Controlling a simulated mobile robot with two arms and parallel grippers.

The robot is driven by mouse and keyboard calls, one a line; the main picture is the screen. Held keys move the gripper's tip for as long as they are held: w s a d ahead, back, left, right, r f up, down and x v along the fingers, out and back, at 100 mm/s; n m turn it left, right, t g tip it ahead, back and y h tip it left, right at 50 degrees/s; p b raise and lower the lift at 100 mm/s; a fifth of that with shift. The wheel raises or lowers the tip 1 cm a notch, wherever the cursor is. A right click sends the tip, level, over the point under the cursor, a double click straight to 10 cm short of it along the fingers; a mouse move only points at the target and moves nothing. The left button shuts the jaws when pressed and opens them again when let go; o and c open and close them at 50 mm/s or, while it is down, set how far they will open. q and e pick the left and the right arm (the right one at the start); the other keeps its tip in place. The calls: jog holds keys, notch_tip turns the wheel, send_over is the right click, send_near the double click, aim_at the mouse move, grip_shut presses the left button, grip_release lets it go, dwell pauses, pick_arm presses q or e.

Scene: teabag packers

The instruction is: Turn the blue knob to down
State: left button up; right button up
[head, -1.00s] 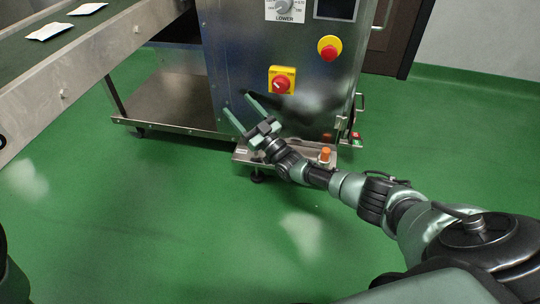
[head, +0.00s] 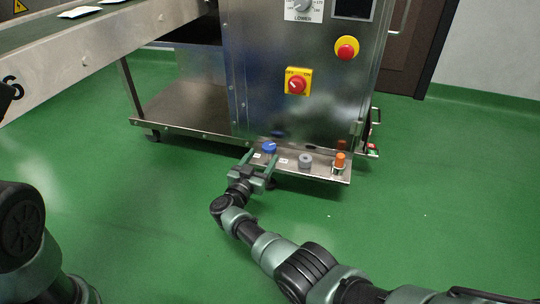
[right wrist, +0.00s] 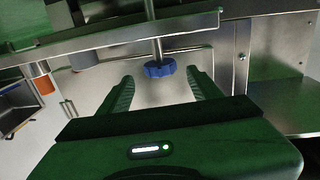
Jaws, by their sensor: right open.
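The blue knob (head: 269,147) stands on the low steel ledge at the machine's foot, at the left of a row of knobs. My right gripper (head: 262,158) is open, with its fingers pointing at the blue knob from the front. In the right wrist view the blue knob (right wrist: 159,69) has a lobed rim and shows ahead, centred between the two spread fingers (right wrist: 160,82). No contact shows, and I cannot tell how deep between the fingers it sits. The knob's pointing direction is too small to read. My left gripper is not in view; only part of my left arm shows.
On the same ledge (head: 325,175) stand a grey knob (head: 305,160) and an orange knob (head: 339,163). Above are a red switch on a yellow plate (head: 297,82) and a red emergency button (head: 346,48). A conveyor (head: 80,60) runs at upper left. Green floor in front is clear.

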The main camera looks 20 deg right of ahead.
aim_at(266, 151)
jog(key=b+x, duration=0.1)
jog(key=x, duration=0.1)
jog(key=b+x, duration=0.1)
jog(key=shift+w+d+f+b, duration=0.25)
jog(key=shift+w+b, duration=0.05)
jog(key=shift+w+d+r+b, duration=0.15)
jog(key=shift+w+d+b, duration=0.2)
jog(key=shift+w, duration=0.1)
